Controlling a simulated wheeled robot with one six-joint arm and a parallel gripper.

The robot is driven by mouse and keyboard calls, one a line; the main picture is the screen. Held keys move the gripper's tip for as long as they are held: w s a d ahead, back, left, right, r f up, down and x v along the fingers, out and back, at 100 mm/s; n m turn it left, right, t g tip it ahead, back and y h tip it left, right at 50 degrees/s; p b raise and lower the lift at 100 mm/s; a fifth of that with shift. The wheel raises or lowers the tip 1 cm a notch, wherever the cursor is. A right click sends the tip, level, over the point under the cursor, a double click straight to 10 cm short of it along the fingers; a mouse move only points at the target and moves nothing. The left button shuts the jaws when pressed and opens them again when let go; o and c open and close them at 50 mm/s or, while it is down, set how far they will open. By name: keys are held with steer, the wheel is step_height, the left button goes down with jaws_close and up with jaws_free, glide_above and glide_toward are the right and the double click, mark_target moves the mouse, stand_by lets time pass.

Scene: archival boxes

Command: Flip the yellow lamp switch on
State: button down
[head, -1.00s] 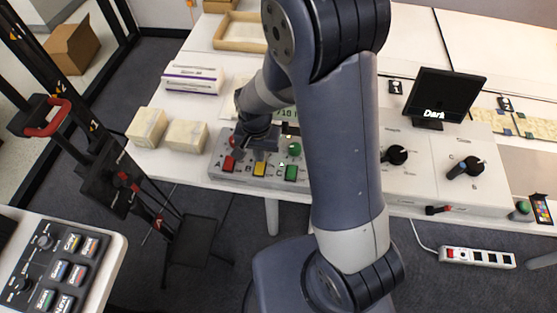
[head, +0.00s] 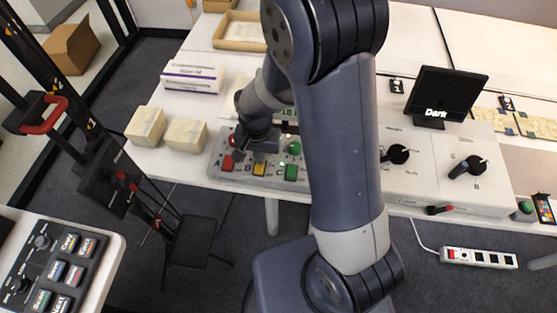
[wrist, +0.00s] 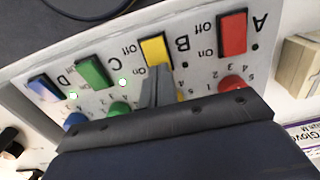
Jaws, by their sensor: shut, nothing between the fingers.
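The yellow switch (head: 260,169), marked B, sits on the grey switch panel (head: 217,172) between a red and a green switch. In the wrist view the yellow switch (wrist: 154,53) has On printed at the end nearer my gripper and Off at the far end. My gripper (head: 260,154) is shut and empty, just above the panel behind the yellow switch. In the wrist view its fingertips (wrist: 158,72) are at the switch's On end; I cannot tell whether they touch. The yellow knob behind is partly hidden by the fingers. Which way the switch is tilted is unclear.
The red switch A (wrist: 232,33), green switch C (wrist: 92,72) and blue switch D (wrist: 44,88) flank it. Coloured knobs stand close behind. Two pale blocks (head: 185,134) lie left of the panel. A screen (head: 445,95) reads Dark.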

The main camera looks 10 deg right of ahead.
steer(key=shift+f, duration=0.3)
steer(key=shift+r+p, duration=2.45)
steer(key=shift+r, duration=1.15)
steer(key=shift+f, duration=0.15)
step_height(320, 180, down, 7)
steer(key=b, duration=0.5)
steer(key=shift+r, duration=0.3)
